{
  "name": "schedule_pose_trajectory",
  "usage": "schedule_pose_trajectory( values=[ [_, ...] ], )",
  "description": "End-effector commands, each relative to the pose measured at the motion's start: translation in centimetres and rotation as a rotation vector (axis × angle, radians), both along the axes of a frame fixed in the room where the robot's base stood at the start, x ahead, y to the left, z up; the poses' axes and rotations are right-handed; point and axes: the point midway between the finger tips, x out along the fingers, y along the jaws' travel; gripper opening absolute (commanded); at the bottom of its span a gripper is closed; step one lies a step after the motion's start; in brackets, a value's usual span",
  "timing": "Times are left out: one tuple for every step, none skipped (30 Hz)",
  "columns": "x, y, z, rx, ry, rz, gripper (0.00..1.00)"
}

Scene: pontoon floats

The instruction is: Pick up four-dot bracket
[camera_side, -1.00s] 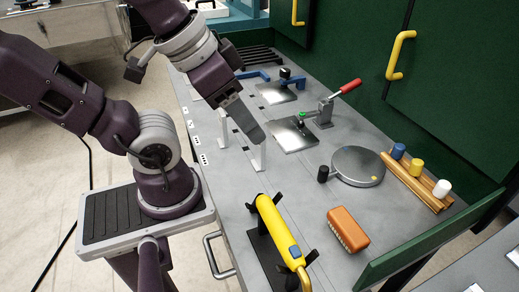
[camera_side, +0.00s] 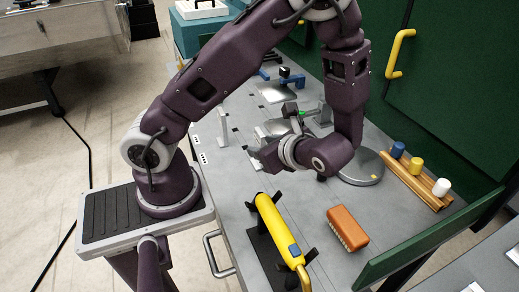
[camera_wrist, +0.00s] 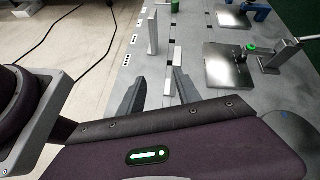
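A pale upright bracket (camera_wrist: 178,56) stands on the grey bench in the wrist view, just beyond and between my fingertips. In the side view its upper part (camera_side: 260,133) shows behind my gripper, and the rest is partly hidden. A second pale upright bracket (camera_wrist: 152,33) stands farther back, and also shows in the side view (camera_side: 222,126). Dot labels lie along the bench's left edge; the nearest one (camera_wrist: 139,85) has several dots, too small to count surely. My gripper (camera_wrist: 160,78) is open, fingers apart and apparently empty, low over the bench.
A metal plate (camera_wrist: 228,66) and a clamp with a green knob (camera_wrist: 251,48) stand right of the brackets. A yellow tool (camera_side: 277,235) on a black stand and an orange brush (camera_side: 347,228) lie in front. A round metal disc (camera_side: 366,170) sits under my arm's right side.

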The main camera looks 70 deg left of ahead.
Motion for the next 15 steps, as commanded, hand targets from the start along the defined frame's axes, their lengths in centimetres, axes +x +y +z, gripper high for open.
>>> schedule_pose_trajectory(
  values=[
    [0.5,0.3,-1.4,0.056,0.066,-0.071,0.40],
    [0.8,0.5,-2.0,0.083,0.096,-0.112,0.40],
    [1.2,0.7,-2.7,0.111,0.129,-0.153,0.40],
    [1.4,0.8,-3.1,0.130,0.148,-0.181,0.40],
    [1.6,0.8,-3.4,0.143,0.163,-0.200,0.40],
    [1.8,0.9,-3.7,0.157,0.178,-0.222,0.40],
    [1.8,1.0,-3.9,0.163,0.186,-0.231,0.40],
    [1.9,1.2,-4.1,0.167,0.190,-0.238,0.40],
    [2.0,1.5,-4.2,0.170,0.194,-0.242,0.40],
    [2.0,1.9,-4.4,0.170,0.195,-0.241,0.40],
    [2.0,2.2,-4.5,0.170,0.195,-0.241,0.40],
    [2.0,2.8,-4.7,0.170,0.194,-0.240,0.40],
    [2.0,3.2,-4.8,0.169,0.195,-0.239,0.40],
    [2.0,3.7,-4.9,0.168,0.194,-0.238,0.40],
    [2.1,4.5,-5.1,0.169,0.194,-0.237,0.40]
  ],
)
